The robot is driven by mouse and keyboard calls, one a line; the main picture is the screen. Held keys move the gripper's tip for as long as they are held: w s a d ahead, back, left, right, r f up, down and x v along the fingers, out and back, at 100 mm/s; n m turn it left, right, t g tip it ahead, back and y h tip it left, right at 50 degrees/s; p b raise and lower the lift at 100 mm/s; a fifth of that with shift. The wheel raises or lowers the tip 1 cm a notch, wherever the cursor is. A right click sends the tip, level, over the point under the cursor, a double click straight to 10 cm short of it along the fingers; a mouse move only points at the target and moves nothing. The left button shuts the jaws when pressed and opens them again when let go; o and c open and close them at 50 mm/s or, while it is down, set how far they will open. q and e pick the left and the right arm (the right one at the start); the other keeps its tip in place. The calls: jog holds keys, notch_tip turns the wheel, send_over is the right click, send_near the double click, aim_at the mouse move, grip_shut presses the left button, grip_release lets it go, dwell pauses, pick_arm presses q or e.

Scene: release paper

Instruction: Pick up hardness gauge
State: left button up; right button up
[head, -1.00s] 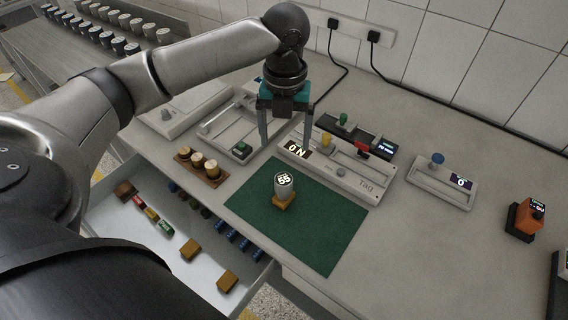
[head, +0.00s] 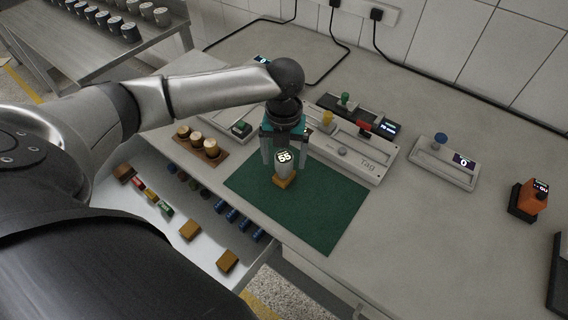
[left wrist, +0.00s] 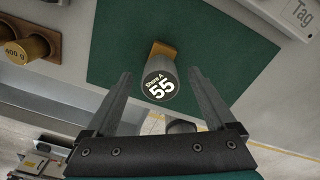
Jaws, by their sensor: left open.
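The hardness gauge (head: 284,167) is a small grey cylinder with a round black face reading "Shore A 55". It stands upright on a small orange-brown block (head: 284,182) on the green mat (head: 325,215). It also shows in the left wrist view (left wrist: 160,86), with part of the block (left wrist: 162,50) behind it. My left gripper (head: 284,160) is open above and around the gauge's far side, pointing down. In the left wrist view the gauge's face lies between the two open fingertips (left wrist: 160,74), with a gap on both sides. My right gripper is not in view.
A wooden holder with several capped weights (head: 200,144) stands left of the mat. Behind it is a long device marked "Tag" (head: 367,163). An orange device (head: 530,198) stands far right. An open drawer (head: 150,235) with blocks and small cylinders lies front left.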

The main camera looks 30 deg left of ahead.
pick_arm(q)
jog(key=shift+f, duration=0.9)
grip_shut()
jog(key=shift+r, duration=0.1)
